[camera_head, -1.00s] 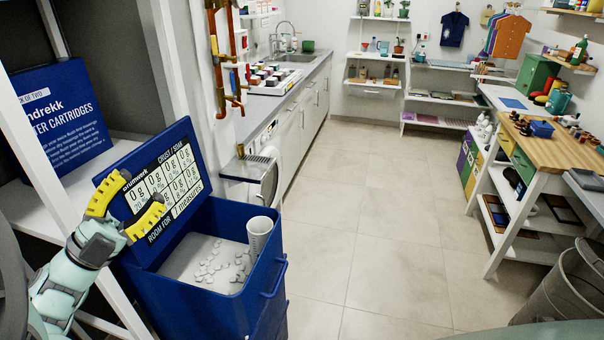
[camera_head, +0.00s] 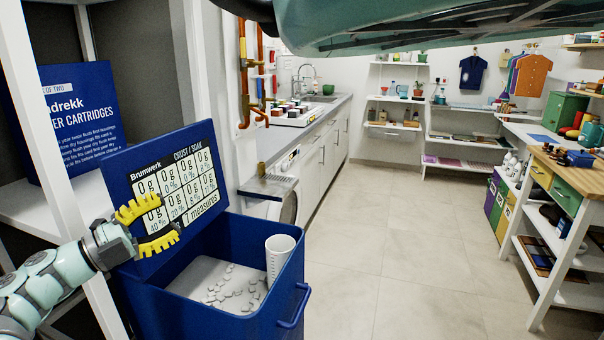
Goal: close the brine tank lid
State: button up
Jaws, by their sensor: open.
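The brine tank (camera_head: 215,322) is a blue box at the lower left, open at the top. Its blue lid (camera_head: 120,180) stands raised at the back left edge, with a white panel of figures on its inner face. White tablets (camera_head: 235,290) and a white measuring cup (camera_head: 279,258) are inside the tank. My gripper (camera_head: 165,222) has yellow fingers spread apart and empty, in front of the lid's inner face at its left part. Whether a finger touches the lid cannot be told.
A white shelf unit (camera_head: 75,220) with a blue cartridge box (camera_head: 80,120) stands behind the lid at left. A counter with a sink (camera_head: 322,98) runs along the back. A wooden-topped workbench (camera_head: 565,172) is at right. The tiled floor (camera_head: 400,250) between is clear.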

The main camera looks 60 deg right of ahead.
aim_at(183, 165)
jog(key=i+u, duration=0.25)
jog(key=i+l+u, duration=0.1)
jog(key=i+u, duration=0.15)
jog(key=i, duration=0.15)
jog(key=i+l+z, duration=0.3)
jog(key=z, duration=0.15)
jog(key=i+j+z, duration=0.2)
jog(key=j, duration=0.15)
jog(key=i+j+z, duration=0.1)
jog(key=j+z, duration=0.15)
jog(key=j, duration=0.1)
